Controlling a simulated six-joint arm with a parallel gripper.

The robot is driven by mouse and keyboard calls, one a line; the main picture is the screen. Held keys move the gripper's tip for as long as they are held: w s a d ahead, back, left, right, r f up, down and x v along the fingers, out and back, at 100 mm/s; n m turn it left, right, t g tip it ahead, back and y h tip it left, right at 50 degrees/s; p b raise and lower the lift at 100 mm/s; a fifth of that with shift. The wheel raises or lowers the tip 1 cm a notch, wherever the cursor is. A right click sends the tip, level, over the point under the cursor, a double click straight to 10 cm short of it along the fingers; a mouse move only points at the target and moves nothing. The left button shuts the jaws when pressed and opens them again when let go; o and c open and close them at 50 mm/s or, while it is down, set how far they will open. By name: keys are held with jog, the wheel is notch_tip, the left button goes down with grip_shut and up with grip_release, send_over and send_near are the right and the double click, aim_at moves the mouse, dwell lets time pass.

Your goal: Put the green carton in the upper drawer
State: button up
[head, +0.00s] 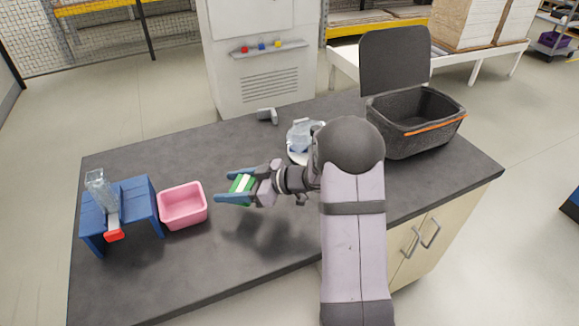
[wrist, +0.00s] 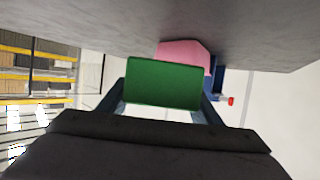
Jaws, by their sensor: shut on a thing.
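The green carton (head: 241,184) has a white stripe and is held between the blue fingers of my gripper (head: 236,186). In the wrist view, the carton (wrist: 162,83) shows a plain green face between the two fingers (wrist: 162,106). My gripper is shut on it and holds it above the dark worktop, just right of the pink bin. A cabinet with cream doors and metal handles (head: 420,238) is under the worktop at the right. No drawer can be made out in these frames, and my arm hides part of the worktop's front.
A pink bin (head: 183,206) and a blue stand (head: 134,200) with a clear bottle (head: 101,187) and a red-ended item (head: 114,235) are at the left. A white dish (head: 299,150) sits behind my arm. An open dark crate (head: 408,143) stands at the right.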

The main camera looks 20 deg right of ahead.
jog(key=w+d+r+m+t+h, duration=0.3)
jog(key=w+d+r+m+h, duration=0.15)
jog(key=w+d, duration=0.35)
jog(key=w+d+f+m+t+h, duration=0.1)
jog(key=d+m+h, duration=0.4)
jog(key=d, duration=0.3)
jog(key=shift+w+d+t+h, duration=0.3)
jog(key=shift+d+t+h, duration=0.05)
jog(key=shift+t+h, duration=0.1)
jog(key=shift+f+m, duration=0.15)
jog(key=shift+m, duration=0.1)
jog(key=shift+f+p, duration=0.45)
jog(key=shift+f, duration=4.5)
jog(key=shift+f, duration=0.15)
jog(key=o, duration=1.1)
